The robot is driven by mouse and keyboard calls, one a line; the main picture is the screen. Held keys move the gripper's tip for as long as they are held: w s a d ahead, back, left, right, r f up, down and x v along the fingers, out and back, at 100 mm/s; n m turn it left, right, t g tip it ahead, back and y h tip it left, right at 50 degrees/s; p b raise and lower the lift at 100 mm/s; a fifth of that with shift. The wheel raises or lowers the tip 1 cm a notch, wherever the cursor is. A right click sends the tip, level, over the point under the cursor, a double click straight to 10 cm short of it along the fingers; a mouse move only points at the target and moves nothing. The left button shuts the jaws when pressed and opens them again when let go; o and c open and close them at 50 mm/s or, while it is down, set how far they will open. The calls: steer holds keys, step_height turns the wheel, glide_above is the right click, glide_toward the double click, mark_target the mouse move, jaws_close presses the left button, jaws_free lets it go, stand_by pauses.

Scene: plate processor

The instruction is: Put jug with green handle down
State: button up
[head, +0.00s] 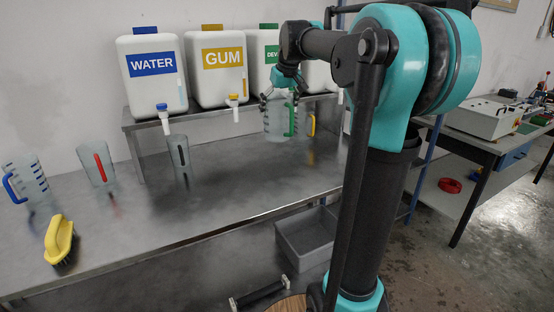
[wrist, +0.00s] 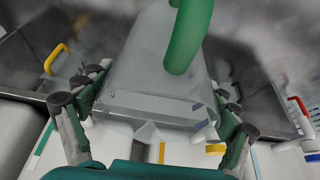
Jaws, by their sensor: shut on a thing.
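The clear jug (head: 274,119) with the green handle (head: 292,119) is upright below the shelf edge, in front of the green-labelled tank. In the wrist view the jug (wrist: 150,70) fills the middle, with its green handle (wrist: 188,38) at the top. My gripper (head: 279,97) is around the jug's upper part from above, its fingers on either side and shut on it. I cannot tell whether the jug's base touches the table.
The yellow-handled jug (head: 311,124) stands close to the right. The steel table (head: 235,185) also holds black-handled (head: 178,152), red-handled (head: 98,168) and blue-handled (head: 28,180) jugs and a yellow brush (head: 59,238). Its middle front is clear. WATER (head: 152,68) and GUM (head: 217,68) tanks stand on the shelf.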

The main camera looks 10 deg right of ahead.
step_height(320, 180, down, 17)
steer(key=shift+r, duration=0.15)
stand_by(0.5)
steer(key=o, duration=1)
